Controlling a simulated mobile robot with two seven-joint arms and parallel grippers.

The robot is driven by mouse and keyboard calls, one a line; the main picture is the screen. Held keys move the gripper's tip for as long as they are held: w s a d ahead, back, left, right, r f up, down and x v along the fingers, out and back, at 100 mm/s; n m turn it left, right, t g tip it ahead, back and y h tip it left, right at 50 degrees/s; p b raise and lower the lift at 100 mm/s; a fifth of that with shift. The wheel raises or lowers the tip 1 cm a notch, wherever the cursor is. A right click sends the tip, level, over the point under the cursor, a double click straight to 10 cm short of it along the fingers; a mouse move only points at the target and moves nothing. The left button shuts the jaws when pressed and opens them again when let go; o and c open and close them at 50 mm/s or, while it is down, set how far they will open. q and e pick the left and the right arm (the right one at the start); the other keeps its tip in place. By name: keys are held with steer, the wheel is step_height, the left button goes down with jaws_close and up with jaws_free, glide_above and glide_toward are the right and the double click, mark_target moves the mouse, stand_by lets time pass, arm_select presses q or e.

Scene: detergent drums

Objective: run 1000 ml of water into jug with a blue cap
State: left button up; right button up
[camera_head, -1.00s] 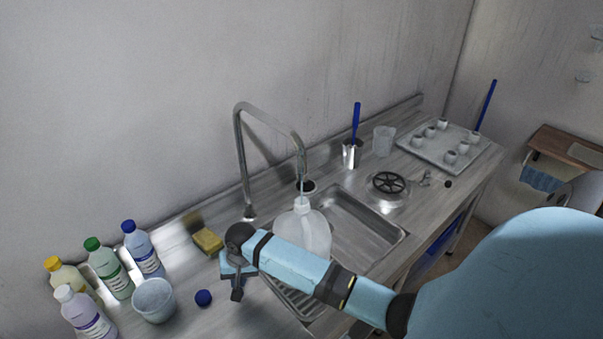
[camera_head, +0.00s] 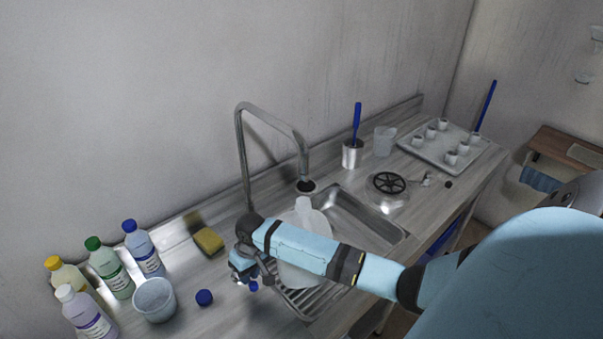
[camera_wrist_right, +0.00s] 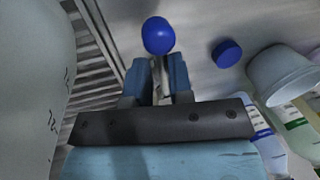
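The translucent white jug (camera_head: 304,221) stands upright, uncapped, at the sink under the tap spout (camera_head: 304,172). My right forearm hides part of it. Its wall with black marks fills the left of the right wrist view (camera_wrist_right: 30,90); I cannot read the water level. A blue cap (camera_head: 204,297) lies on the counter and also shows in the wrist view (camera_wrist_right: 227,53). My right gripper (camera_head: 250,273) is low beside the jug. Its fingers (camera_wrist_right: 160,75) are close together, with a pale stem between them and a blue knob (camera_wrist_right: 158,35) just beyond the tips. Their grip is unclear. My left gripper is out of view.
Several bottles (camera_head: 110,267) and a grey tub (camera_head: 154,299) stand at the left. A yellow sponge (camera_head: 208,240) lies behind the gripper. A tray (camera_head: 432,152) of small cups, a measuring jug (camera_head: 384,140) and a steel holder (camera_head: 352,154) stand at the right.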

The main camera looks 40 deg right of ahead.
steer(key=o, duration=0.3)
steer(key=shift+s+d+f, duration=0.1)
steer(key=shift+s+f, duration=0.2)
steer(key=shift+s, duration=0.1)
steer(key=shift+o, duration=0.4)
steer(key=shift+s+d+r, duration=0.1)
steer(key=shift+s+r, duration=0.05)
steer(key=shift+r, duration=0.15)
steer(key=shift+w, duration=0.3)
steer(key=shift+d, duration=0.1)
steer(key=shift+o, duration=0.4)
steer(key=o, duration=0.3)
steer(key=shift+r, duration=0.1)
